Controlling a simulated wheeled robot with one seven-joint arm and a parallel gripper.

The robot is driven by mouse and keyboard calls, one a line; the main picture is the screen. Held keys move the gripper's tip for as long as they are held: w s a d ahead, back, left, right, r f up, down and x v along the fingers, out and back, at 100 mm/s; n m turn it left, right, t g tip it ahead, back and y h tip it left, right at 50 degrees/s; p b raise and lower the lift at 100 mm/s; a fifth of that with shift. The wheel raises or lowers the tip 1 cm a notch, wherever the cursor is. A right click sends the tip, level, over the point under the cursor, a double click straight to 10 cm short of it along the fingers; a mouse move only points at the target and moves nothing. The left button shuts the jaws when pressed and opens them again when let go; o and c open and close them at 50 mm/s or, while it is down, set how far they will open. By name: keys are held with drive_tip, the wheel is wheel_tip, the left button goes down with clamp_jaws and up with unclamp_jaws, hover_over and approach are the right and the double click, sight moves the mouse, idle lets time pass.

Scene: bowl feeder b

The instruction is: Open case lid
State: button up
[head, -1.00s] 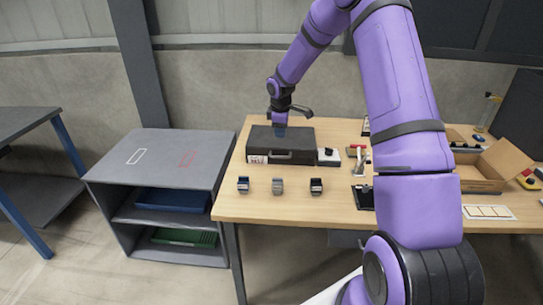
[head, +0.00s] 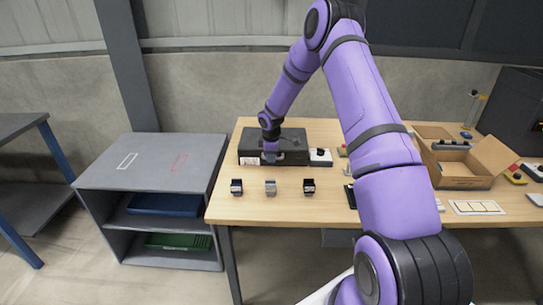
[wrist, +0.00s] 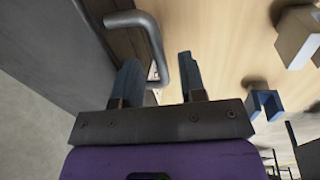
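The black case (head: 250,146) lies shut on the wooden table, with a white and red label at its front left. In the wrist view its dark side (wrist: 62,40) fills the left, and its grey bar handle (wrist: 150,28) sticks out. My gripper (wrist: 160,75) is open, its two blue-grey fingers apart. One finger is on the case side of the handle's end and the other on the outer side; I cannot tell whether they touch it. In the head view my gripper (head: 271,157) is low at the front of the case, partly hiding the handle.
An open cardboard box (head: 457,167) stands farther right. A grey shelf unit (head: 150,165) stands left of the table.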

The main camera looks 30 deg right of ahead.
drive_tip(key=shift+f, duration=0.25)
clamp_jaws()
drive_tip(key=shift+d+r, duration=0.1)
drive_tip(key=shift+r, duration=0.1)
